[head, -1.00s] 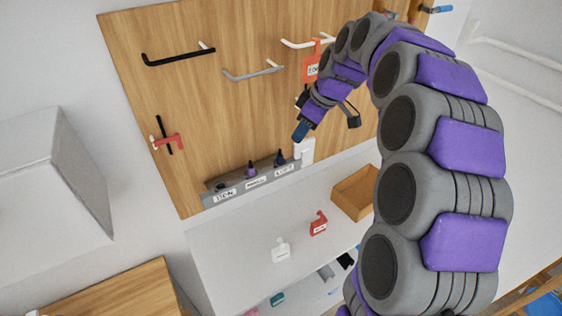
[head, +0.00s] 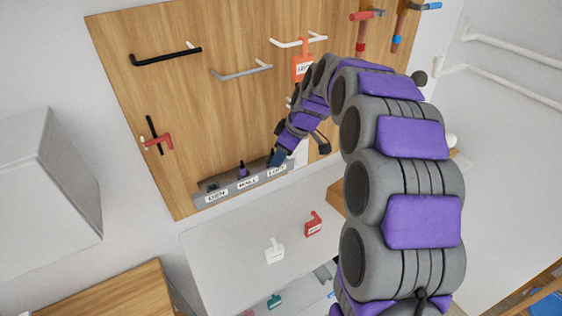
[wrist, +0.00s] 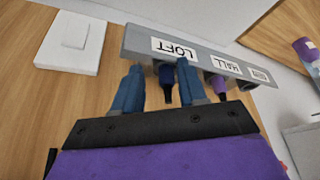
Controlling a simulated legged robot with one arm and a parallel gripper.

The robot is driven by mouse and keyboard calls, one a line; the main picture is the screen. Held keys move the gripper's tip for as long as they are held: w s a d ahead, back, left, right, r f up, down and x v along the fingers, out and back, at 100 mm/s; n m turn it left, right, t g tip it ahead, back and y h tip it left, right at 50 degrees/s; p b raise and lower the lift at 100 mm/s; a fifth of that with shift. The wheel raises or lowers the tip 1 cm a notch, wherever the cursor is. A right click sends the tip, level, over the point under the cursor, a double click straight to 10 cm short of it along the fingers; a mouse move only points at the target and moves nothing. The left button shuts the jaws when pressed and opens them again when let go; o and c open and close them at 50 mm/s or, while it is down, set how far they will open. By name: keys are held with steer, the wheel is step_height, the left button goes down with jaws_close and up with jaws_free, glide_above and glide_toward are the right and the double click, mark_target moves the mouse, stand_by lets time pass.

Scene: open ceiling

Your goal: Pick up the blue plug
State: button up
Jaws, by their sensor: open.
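The blue plug (wrist: 166,82) is dark blue and sits at the grey rack's LOFT position. In the wrist view it shows between the two blue fingers of my gripper (wrist: 160,66), nearer the right finger. My gripper is open, with one finger on each side of the plug; whether either finger touches it I cannot tell. In the head view my gripper (head: 276,159) is at the right end of the rack (head: 210,199) and hides the plug.
A purple plug (head: 242,170) sits at HALL, and a dark piece (head: 212,186) at DEN. A white wall switch (wrist: 74,33) is close by. A red tag (head: 313,224) and a white tag (head: 274,251) are on the white surface below.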

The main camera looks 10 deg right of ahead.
mark_target(272, 152)
steer(key=shift+a, duration=0.85)
steer(key=c, duration=0.3)
steer(key=shift+w+a, duration=0.2)
steer(key=shift+a, duration=0.2)
jaws_close()
steer(key=shift+w+a+f, duration=0.2)
steer(key=shift+w+a, duration=0.15)
steer(key=shift+a, duration=0.1)
steer(key=shift+d, duration=0.3)
steer(key=shift+r, duration=0.2)
